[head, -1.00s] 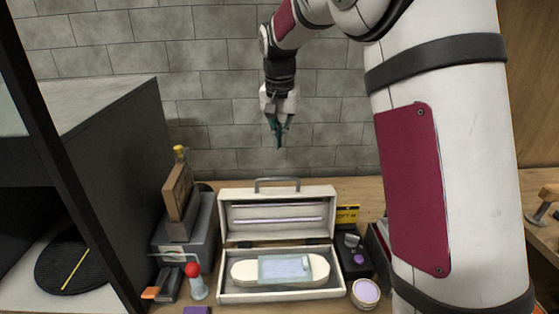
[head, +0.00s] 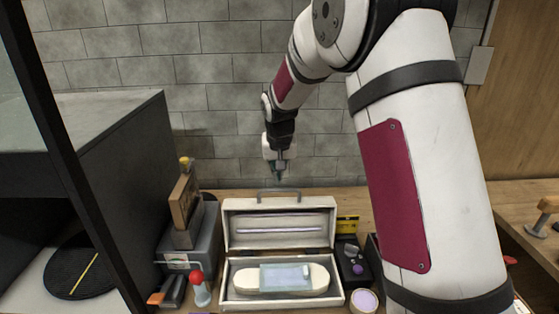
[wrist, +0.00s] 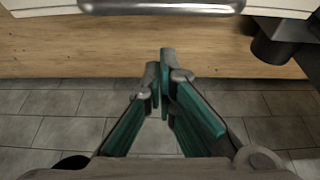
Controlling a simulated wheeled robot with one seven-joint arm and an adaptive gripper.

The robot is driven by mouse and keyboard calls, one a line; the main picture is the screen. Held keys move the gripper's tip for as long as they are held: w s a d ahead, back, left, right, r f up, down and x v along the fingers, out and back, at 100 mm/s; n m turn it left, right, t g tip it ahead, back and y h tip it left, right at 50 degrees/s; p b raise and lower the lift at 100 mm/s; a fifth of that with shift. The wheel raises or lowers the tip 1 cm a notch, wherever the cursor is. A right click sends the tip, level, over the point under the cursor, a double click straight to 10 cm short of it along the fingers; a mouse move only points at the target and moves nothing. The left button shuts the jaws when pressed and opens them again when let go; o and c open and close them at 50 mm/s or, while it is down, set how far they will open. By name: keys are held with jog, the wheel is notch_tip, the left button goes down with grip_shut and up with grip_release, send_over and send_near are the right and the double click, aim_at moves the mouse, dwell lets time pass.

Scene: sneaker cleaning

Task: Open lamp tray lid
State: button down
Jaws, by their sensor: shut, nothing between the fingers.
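The lamp tray (head: 228,281) is a cream box on the workbench. Its lid (head: 232,228) stands raised at the back, with pale tubes along its inner face. A grey handle (head: 279,193) sits on the lid's top edge and also shows at the top of the wrist view (wrist: 160,6). A cream, rounded piece with a pale blue panel (head: 286,278) lies in the tray. My gripper (head: 279,178) is just above the handle in the head picture. In the wrist view its teal fingers (wrist: 165,70) are shut and empty, apart from the handle.
A grey box with a wooden block (head: 185,208) and a red-topped item (head: 199,288) stand left of the tray. A black holder (head: 352,264), a yellow card (head: 347,225) and a round lilac-topped jar (head: 364,300) stand to its right. A tiled wall (head: 225,95) rises behind.

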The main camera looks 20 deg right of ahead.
aim_at(280, 191)
jog(key=shift+s+a+r+p, duration=0.1)
jog(key=shift+s+a+p, duration=0.1)
jog(key=shift+s, duration=0.45)
jog(key=shift+s+a+r+p, duration=0.1)
jog(key=shift+s+a+p, duration=0.05)
jog(key=shift+s, duration=0.5)
jog(key=s, duration=0.1)
jog(key=s+a+r+p, duration=0.1)
jog(key=s, duration=0.1)
jog(key=s+p, duration=0.1)
jog(key=shift+s+a+r, duration=0.2)
jog(key=shift+s, duration=0.05)
jog(key=shift+w+f, duration=0.1)
jog(key=shift+f, duration=0.05)
